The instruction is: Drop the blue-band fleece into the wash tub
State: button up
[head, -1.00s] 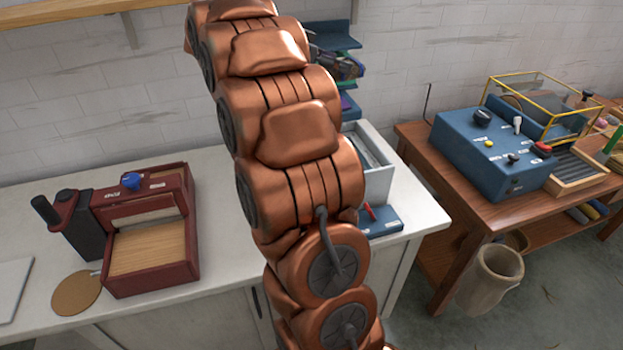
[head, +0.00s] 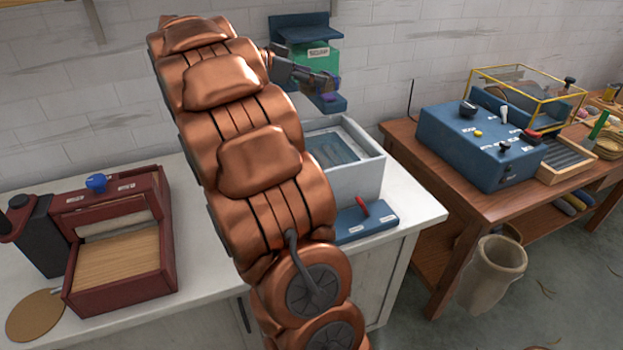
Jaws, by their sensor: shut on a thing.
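My gripper (head: 322,84) is shut on a small bundle, mostly hidden by the fingers; some greyish purple shows at its tips. I cannot make out a blue band on it. My gripper is above and behind a pale grey open tub (head: 366,182) on the white counter, in front of a blue stand. The tub has a bluish grey inside and looks like the wash tub. The held bundle is apart from the tub, higher up and nearer the wall.
The blue stand (head: 300,22) holds a green labelled part (head: 318,53). A blue block (head: 375,222) with a red lever sits before the tub. A dark red box (head: 120,290) stands on the left. A wooden table (head: 455,205) bears a blue machine (head: 475,145).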

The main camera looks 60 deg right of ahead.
jog(key=shift+s+f+b, duration=0.1)
jog(key=shift+f+b, duration=0.25)
jog(key=shift+f, duration=0.2)
jog(key=o, duration=1.1)
jog(key=v, duration=1.2)
